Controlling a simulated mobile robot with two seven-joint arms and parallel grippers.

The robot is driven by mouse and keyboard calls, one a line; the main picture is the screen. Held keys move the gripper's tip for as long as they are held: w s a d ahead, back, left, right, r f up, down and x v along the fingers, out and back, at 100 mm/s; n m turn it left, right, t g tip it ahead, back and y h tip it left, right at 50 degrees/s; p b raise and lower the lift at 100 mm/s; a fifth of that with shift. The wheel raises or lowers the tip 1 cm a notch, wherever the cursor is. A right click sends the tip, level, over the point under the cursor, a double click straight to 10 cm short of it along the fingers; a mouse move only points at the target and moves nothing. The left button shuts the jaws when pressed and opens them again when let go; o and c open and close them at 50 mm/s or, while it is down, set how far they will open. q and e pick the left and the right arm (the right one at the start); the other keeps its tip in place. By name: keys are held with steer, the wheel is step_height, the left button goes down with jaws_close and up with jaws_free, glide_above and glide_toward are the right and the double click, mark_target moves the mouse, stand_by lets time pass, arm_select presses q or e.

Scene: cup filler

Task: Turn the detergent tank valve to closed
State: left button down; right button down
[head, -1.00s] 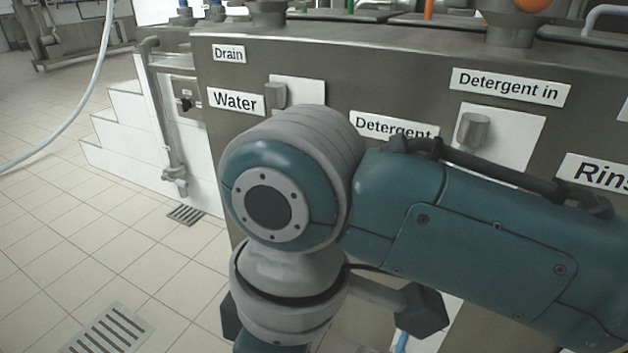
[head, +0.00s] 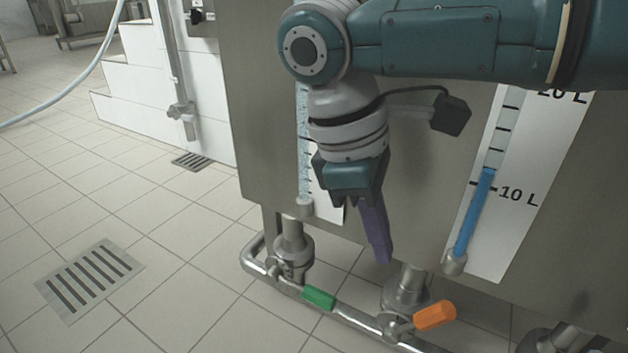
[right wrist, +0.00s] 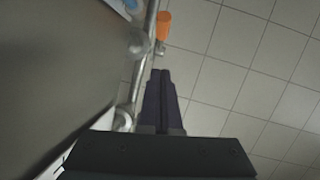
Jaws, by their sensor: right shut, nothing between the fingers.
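The valve with the orange handle (head: 435,315) sits on the low pipe under the tank with the blue-filled gauge. I take it as the detergent tank valve, though no label shows now. Its handle points to the right, across the pipe's run. It also shows at the top of the right wrist view (right wrist: 164,25). My right gripper (head: 383,258), with purple fingers, is shut and empty. It points down above and left of the orange handle, apart from it. In the right wrist view the fingertips (right wrist: 161,72) are together. My left gripper is not in view.
A green valve handle (head: 319,298) lies along the same pipe (head: 352,316) to the left. The tank wall (head: 424,190) stands close behind my arm, with a blue gauge (head: 474,212) marked 10 L. Tiled floor with a drain grate (head: 90,280) is open at left.

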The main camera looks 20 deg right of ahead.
steer(key=b, duration=0.4)
glide_toward(420, 313)
step_height(420, 313, down, 4)
steer(key=w+a, duration=0.1)
steer(key=s+d+b, duration=0.1)
steer(key=s+d+f+b, duration=0.1)
steer(key=b, duration=0.1)
steer(key=shift+d+f, duration=0.2)
steer(key=shift+d, duration=0.2)
steer(key=shift+w, duration=0.1)
